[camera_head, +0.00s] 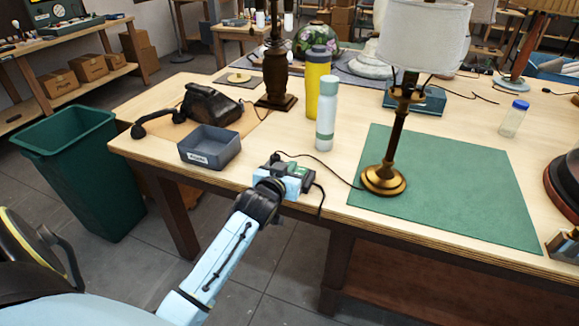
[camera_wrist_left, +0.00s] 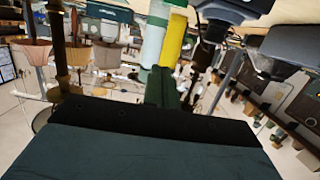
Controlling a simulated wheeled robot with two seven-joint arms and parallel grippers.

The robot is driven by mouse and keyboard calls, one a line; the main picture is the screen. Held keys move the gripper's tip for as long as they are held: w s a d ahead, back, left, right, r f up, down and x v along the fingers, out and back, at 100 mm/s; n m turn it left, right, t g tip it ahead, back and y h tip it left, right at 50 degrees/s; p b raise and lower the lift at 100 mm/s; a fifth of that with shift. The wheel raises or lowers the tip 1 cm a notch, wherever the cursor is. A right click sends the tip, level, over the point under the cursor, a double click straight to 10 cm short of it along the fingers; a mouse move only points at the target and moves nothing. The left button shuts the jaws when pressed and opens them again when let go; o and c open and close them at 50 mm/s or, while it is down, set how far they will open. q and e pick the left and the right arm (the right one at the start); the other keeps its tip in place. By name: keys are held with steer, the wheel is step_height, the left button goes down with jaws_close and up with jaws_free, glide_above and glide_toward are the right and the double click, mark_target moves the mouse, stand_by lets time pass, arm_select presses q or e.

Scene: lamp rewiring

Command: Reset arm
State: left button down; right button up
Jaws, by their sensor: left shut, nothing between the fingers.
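My left gripper (camera_head: 297,176) is at the front edge of the wooden table, between the grey bin and the brass lamp. It is shut with nothing held. In the left wrist view its dark fingers (camera_wrist_left: 162,88) point toward the white bottle and the yellow bottle. The brass lamp (camera_head: 384,180) with a white shade stands upright on the green mat (camera_head: 460,190). Its black cord runs left across the table toward my gripper and partly passes behind it. My right gripper is in neither view.
A grey labelled bin (camera_head: 209,147) and a black telephone (camera_head: 208,106) are left of my gripper. A white bottle (camera_head: 326,115) and a yellow bottle (camera_head: 316,88) stand behind it. A green waste bin (camera_head: 80,170) stands on the floor. The mat's right part is clear.

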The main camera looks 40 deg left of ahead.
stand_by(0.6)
arm_select(q)
steer(key=s+d+f+m+g+h, duration=0.1)
steer(key=s+d+f+g, duration=0.1)
steer(key=s+f, duration=0.65)
steer(key=s+d+f+m+g+h, duration=0.1)
steer(key=s+d+f+g, duration=0.2)
steer(key=f, duration=1.1)
steer(key=s+d+f+m+g+h, duration=0.1)
steer(key=s+d+f+g, duration=0.1)
steer(key=s+f, duration=0.65)
steer(key=s+d+f+g, duration=0.1)
steer(key=s+f+g, duration=0.1)
steer(key=s+f, duration=0.4)
steer(key=s+d+f+m+g, duration=0.1)
steer(key=s+f, duration=0.5)
steer(key=s, duration=0.8)
steer(key=s+d+f+m+g, duration=0.1)
steer(key=s+f+g, duration=0.3)
steer(key=s, duration=0.6)
step_height(320, 180, down, 2)
steer(key=shift+s+d+h+b, duration=0.35)
steer(key=shift+s+d+h, duration=0.05)
steer(key=shift+d, duration=0.35)
